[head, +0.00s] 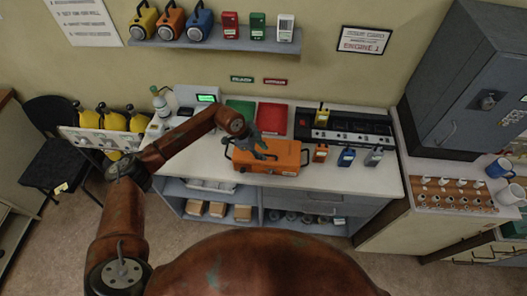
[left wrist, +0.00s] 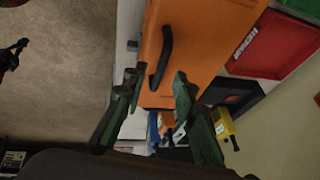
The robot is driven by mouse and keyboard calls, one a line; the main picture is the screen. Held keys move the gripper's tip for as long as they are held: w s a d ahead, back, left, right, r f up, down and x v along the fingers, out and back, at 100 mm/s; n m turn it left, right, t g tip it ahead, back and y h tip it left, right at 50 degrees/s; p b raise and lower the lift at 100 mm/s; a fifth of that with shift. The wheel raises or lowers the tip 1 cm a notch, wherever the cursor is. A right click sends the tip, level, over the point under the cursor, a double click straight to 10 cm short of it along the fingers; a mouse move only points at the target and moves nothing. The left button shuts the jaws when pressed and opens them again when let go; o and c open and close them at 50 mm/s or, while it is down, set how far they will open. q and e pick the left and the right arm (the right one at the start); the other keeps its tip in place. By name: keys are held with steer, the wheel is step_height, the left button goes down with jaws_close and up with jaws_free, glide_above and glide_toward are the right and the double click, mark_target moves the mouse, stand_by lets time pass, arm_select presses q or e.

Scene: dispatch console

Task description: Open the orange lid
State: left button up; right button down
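The orange case (head: 284,157) stands on the white counter, and its flat orange lid appears closed. A black handle shows on the orange surface in the left wrist view (left wrist: 165,50). My left gripper (head: 262,153) is over the left part of the case in the head view. In the left wrist view its two green-grey fingers (left wrist: 155,78) are spread apart, with the lower end of the black handle showing between the tips. I cannot tell whether they touch the handle. The gripper partly hides the case top in the head view. My right gripper is not in view.
A red tray (head: 272,117) and a green tray (head: 240,108) lie behind the case. Several handheld radios (head: 347,157) stand to its right, before a black charger console (head: 345,125). A spray bottle (head: 160,103) stands at left. The counter's front left is clear.

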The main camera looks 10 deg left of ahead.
arm_select(q)
steer(key=shift+w+d+f, duration=0.1)
steer(key=shift+d+f, duration=0.1)
steer(key=shift+f, duration=0.4)
jaws_close()
stand_by(0.3)
